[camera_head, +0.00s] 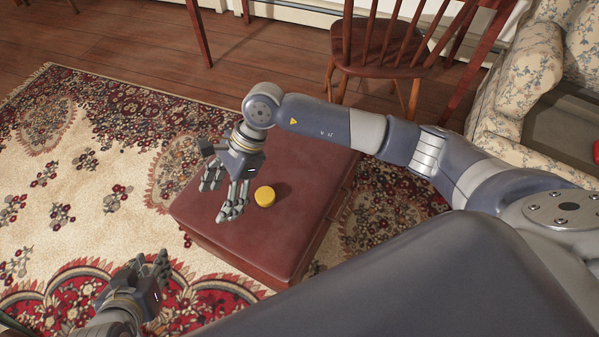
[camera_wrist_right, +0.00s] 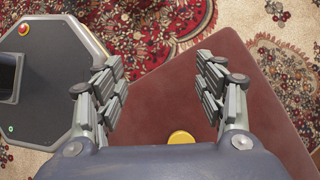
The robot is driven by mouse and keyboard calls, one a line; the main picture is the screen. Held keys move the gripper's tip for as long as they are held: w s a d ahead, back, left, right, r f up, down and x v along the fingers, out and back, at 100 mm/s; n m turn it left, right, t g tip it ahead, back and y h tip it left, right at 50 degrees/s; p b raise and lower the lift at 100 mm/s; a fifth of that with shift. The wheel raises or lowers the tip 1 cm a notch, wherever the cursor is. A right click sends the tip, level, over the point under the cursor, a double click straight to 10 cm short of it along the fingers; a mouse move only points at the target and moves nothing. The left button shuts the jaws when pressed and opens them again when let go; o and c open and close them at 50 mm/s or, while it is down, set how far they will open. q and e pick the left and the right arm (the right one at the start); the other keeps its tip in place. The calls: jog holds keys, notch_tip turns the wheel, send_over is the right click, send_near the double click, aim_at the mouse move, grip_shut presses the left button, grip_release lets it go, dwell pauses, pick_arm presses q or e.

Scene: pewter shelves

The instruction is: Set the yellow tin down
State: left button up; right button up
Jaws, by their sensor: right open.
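The yellow tin (camera_head: 265,196) is small and round and sits on the top of a dark red leather ottoman (camera_head: 300,215). In the right wrist view the tin (camera_wrist_right: 181,137) shows partly at the bottom, low between the fingers and cut off by the gripper body. My right gripper (camera_head: 222,196) is open and empty, just left of the tin and apart from it in the head view. Its spread fingers also show in the wrist view (camera_wrist_right: 165,90). My left gripper (camera_head: 150,268) is at the lower left, over the rug, with nothing visible in it; its jaw opening is unclear.
A patterned rug (camera_head: 90,150) lies under the ottoman. A wooden chair (camera_head: 400,55) stands behind it, and a floral sofa (camera_head: 520,75) is at the right. The ottoman's top around the tin is clear.

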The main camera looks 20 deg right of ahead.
jog(key=s+a+r+m+y, duration=0.35)
jog(key=a+r+y, duration=0.35)
jog(key=a+r, duration=0.25)
notch_tip(320, 180, up, 10)
jog(key=a+m+t+y, duration=0.2)
jog(key=m+t+y, duration=0.2)
jog(key=m+y, duration=0.25)
jog(key=w+d+r+m+t+h, duration=0.25)
jog(key=w+d+m+t, duration=0.2)
jog(key=m+t, duration=0.35)
jog(key=w+d+r+m+t+h, duration=0.1)
jog(key=w+d+r+m+t, duration=0.2)
jog(key=d+m+t, duration=0.5)
jog(key=d+f+m+g+h, duration=0.3)
jog(key=d+f+m+h, duration=1.1)
jog(key=m, duration=0.7)
jog(key=s+d+f+m+g+h, duration=0.1)
jog(key=s+f+m+g, duration=0.5)
jog(key=s+f, duration=0.6)
jog(key=shift+s+d+f+g, duration=0.25)
jog(key=shift+d+f+g, duration=0.15)
jog(key=shift+d+g, duration=0.3)
